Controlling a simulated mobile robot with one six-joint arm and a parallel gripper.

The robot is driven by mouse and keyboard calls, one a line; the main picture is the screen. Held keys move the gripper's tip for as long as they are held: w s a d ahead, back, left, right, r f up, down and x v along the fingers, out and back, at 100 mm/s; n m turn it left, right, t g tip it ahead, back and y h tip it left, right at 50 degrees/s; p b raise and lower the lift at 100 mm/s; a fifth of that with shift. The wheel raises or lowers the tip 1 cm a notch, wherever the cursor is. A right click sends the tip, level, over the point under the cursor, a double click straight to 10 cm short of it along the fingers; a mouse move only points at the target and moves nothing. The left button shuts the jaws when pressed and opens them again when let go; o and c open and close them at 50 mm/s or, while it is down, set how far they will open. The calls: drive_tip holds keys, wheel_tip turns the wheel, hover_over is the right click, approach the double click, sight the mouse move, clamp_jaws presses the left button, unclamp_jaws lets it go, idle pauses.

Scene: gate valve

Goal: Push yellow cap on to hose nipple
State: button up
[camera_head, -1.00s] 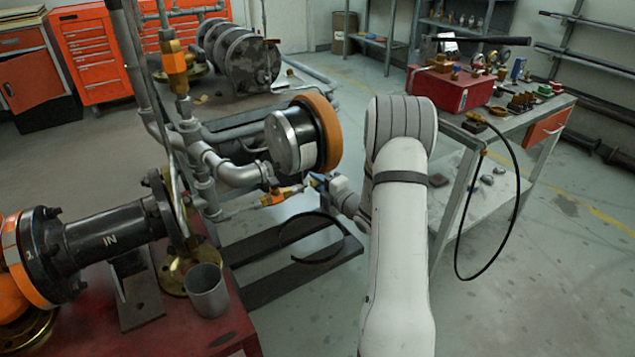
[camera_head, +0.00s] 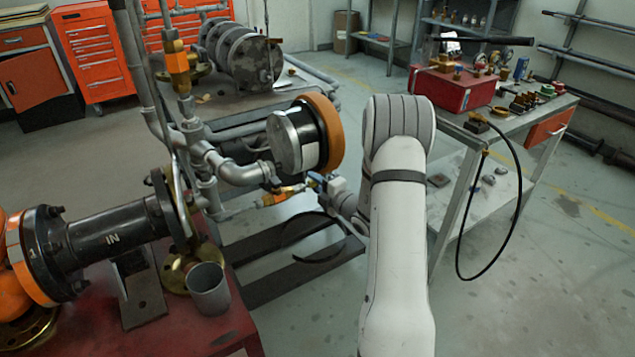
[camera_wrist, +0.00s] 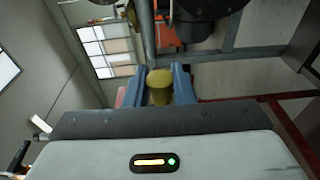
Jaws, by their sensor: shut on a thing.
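The yellow cap (camera_wrist: 160,86) is between the blue fingers of my gripper (camera_wrist: 160,84) in the wrist view, and the gripper is shut on it. In the head view my gripper (camera_head: 314,181) is small, just right of a brass fitting (camera_head: 277,197) at the end of a thin grey pipe. The cap cannot be made out in the head view. I cannot tell the hose nipple apart on the fitting, nor whether the cap touches it. In the wrist view the cap and the fingers hide what lies straight ahead.
A large round flange with an orange rim (camera_head: 327,132) stands just above my gripper. Grey pipes (camera_head: 228,170) run to its left. A grey cup (camera_head: 208,288) stands on the red table (camera_head: 185,330). A workbench with a red toolbox (camera_head: 452,88) and a hanging black hose (camera_head: 520,200) is at the right.

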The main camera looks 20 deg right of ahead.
drive_tip(key=shift+s+a, duration=0.2)
drive_tip(key=shift+a, duration=1)
drive_tip(key=o, duration=1)
drive_tip(key=p+v, duration=0.1)
drive_tip(key=v, duration=0.6)
drive_tip(key=shift+s+d, duration=0.15)
drive_tip(key=shift+s, duration=0.25)
drive_tip(key=shift+f, duration=0.1)
